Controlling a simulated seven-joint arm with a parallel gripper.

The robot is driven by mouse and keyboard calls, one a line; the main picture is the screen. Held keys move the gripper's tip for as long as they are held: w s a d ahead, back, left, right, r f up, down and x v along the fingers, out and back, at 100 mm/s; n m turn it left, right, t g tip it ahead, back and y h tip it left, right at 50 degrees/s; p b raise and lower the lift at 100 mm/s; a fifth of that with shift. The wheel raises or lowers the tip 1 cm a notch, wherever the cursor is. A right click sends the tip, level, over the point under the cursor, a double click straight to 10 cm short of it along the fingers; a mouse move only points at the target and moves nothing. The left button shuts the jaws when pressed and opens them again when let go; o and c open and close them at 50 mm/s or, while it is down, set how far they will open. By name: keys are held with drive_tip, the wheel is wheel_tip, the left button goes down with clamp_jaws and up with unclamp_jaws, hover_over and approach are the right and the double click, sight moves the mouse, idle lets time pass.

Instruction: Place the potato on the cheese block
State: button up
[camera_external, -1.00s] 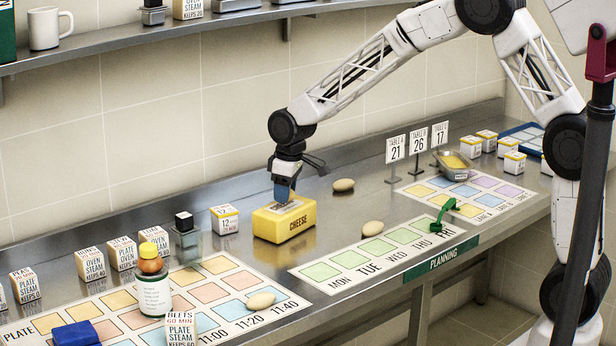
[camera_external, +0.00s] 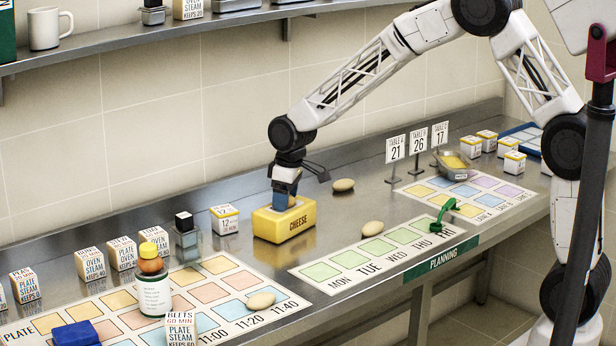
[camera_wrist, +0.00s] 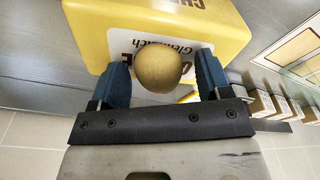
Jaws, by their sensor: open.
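The yellow cheese block (camera_external: 284,224) stands on the steel counter; it also shows in the wrist view (camera_wrist: 215,30). A tan potato (camera_wrist: 158,70) appears to rest on its white-labelled top, between the blue fingertips of my gripper (camera_wrist: 165,78). My gripper is open, with a gap on both sides of the potato. In the external view my gripper (camera_external: 286,196) is just above the block's top and mostly hides this potato. Other potatoes lie on the counter: one behind and right of the block (camera_external: 343,185), one right of it (camera_external: 373,228), and one on the plate chart (camera_external: 260,300).
A small labelled cube (camera_external: 225,219) and a glass jar (camera_external: 186,240) stand left of the block. A sauce bottle (camera_external: 153,282) stands on the left chart. Table signs (camera_external: 419,150) and a metal tray (camera_external: 455,166) are at the right. Bare counter surrounds the block's right side.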

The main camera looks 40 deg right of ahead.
sight(291, 196)
wheel_tip(291, 196, up, 12)
drive_tip(key=s, duration=0.1)
drive_tip(key=shift+d+r, duration=0.15)
drive_tip(key=shift+d, duration=0.25)
idle(0.4)
drive_tip(key=shift+s, duration=0.15)
idle(0.6)
